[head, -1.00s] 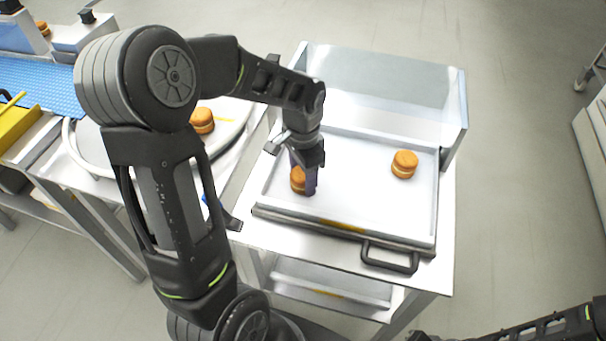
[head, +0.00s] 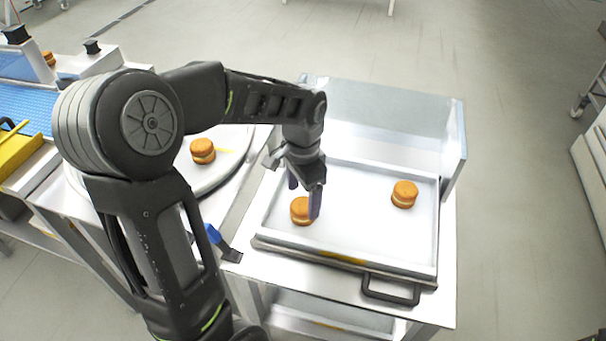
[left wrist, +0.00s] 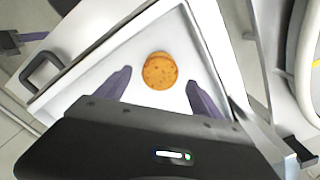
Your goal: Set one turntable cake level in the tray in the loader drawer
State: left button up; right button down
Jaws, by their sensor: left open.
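My left gripper (head: 305,195) is over the near left part of the white tray (head: 372,238) in the loader drawer. Its jaws are open. An orange-brown filled cake (head: 300,211) sits level in the tray just below and between the fingers. In the left wrist view the same cake (left wrist: 160,71) lies between and beyond the two purple fingertips (left wrist: 160,88), with a gap on both sides. A second cake (head: 404,194) rests in the right part of the tray. Another cake (head: 203,150) stands on the round turntable (head: 232,172) at left. My right gripper is not in view.
A clear guard (head: 395,110) stands behind the tray. The drawer's black handle (head: 391,290) sticks out at the front. A blue conveyor (head: 28,96) and a yellow bin (head: 18,148) are at far left. The tray's middle is bare.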

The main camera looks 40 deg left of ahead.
aim_at(303, 204)
pick_arm(q)
notch_tip(303, 204, up, 8)
jog(key=shift+f, duration=0.25)
dwell(0.5)
